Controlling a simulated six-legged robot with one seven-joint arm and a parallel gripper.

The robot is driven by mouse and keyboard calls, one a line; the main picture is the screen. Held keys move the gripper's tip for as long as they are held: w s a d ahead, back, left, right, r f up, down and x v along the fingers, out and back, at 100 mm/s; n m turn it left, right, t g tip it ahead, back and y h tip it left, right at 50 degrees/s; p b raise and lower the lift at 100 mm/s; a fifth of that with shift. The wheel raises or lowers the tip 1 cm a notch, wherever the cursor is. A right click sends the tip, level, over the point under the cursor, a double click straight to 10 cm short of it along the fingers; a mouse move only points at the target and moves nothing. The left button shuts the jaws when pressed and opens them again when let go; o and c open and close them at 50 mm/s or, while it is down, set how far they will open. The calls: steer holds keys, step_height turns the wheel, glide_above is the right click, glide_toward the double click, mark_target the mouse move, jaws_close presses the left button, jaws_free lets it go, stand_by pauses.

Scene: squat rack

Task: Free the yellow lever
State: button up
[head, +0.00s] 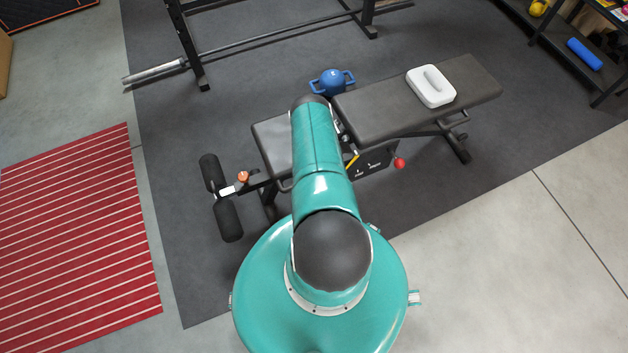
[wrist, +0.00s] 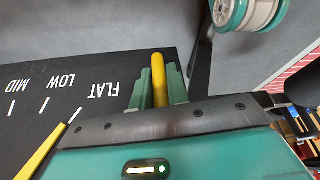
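In the wrist view, a yellow rod, which looks like the yellow lever (wrist: 159,78), stands between the two teal fingers of my gripper (wrist: 159,88). The fingers lie close along both its sides with no clear gap, so my gripper looks shut on it. Its lower end is hidden by the gripper body. A second yellow bar (wrist: 40,152) slants at the lower left beside the FLAT mark. The dark plate (wrist: 75,88) reads FLAT, LOW and MID, upside down. In the head view, a yellow piece (head: 352,160) shows beside my arm, which hides my gripper.
The black bench (head: 385,108) carries a white handled block (head: 431,86). A red knob (head: 400,163) sticks out at the plate's right. Leg rollers (head: 228,221) stand left. A rack and barbell (head: 155,74) are behind. Floor at right front is clear.

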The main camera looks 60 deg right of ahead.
jaws_close()
steer(key=shift+s+a+g+y, duration=0.15)
steer(key=shift+g+y, duration=0.25)
steer(key=shift+g, duration=0.3)
steer(key=o, duration=0.7)
jaws_free()
steer(key=shift+r, duration=0.2)
steer(key=v, duration=1.3)
steer(key=shift+r, duration=0.3)
steer(key=shift+s, duration=0.1)
